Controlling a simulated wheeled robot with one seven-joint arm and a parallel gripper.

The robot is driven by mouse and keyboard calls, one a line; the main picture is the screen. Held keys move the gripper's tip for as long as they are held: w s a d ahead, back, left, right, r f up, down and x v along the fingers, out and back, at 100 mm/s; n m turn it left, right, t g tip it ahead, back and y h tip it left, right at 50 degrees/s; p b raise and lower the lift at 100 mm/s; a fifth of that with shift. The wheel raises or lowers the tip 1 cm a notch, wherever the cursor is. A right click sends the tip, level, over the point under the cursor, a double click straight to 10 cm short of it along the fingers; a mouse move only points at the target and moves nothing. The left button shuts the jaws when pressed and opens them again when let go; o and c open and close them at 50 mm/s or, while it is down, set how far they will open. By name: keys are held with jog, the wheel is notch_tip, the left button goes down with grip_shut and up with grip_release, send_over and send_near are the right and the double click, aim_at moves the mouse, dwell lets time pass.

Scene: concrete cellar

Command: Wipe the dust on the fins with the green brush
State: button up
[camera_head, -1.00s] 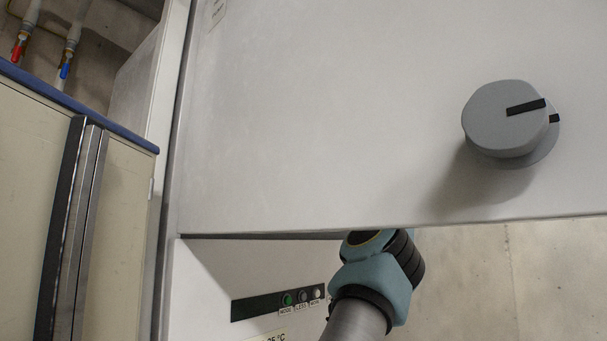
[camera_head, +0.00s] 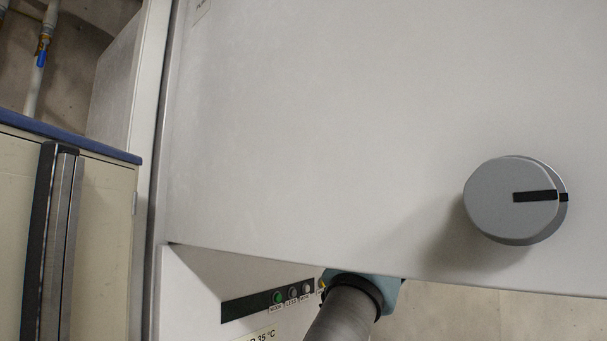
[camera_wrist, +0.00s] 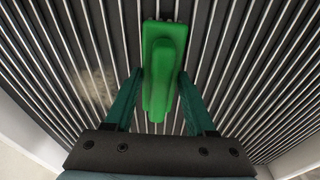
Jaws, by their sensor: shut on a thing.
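In the wrist view my gripper (camera_wrist: 160,78) is shut on the green brush (camera_wrist: 162,50), whose handle lies between the two dark green fingers. The brush is in front of the fins (camera_wrist: 235,60), a row of bright metal strips with dark gaps. I cannot tell whether the brush touches them. A pale, blurry patch of dust (camera_wrist: 96,88) lies on the fins, left of the brush and apart from it. In the head view the fins, the brush and my gripper are hidden; only part of my arm shows under the white panel.
The large white panel (camera_head: 320,120) with a grey knob (camera_head: 512,198) overhangs my arm. A control strip with several buttons (camera_head: 278,297) is left of my arm. A beige cabinet (camera_head: 100,240) stands at the left. White side walls (camera_wrist: 25,135) border the fins in the wrist view.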

jog(key=shift+w+d+r+p, duration=0.1)
jog(key=shift+w+r+p, duration=0.2)
jog(key=shift+r+p, duration=0.65)
jog(key=shift+s+a+f+b, duration=0.1)
jog(key=shift+s+a+b, duration=0.2)
jog(key=shift+s+b, duration=0.2)
dwell(0.6)
jog(key=shift+s+a+b, duration=0.1)
jog(key=shift+b, duration=0.2)
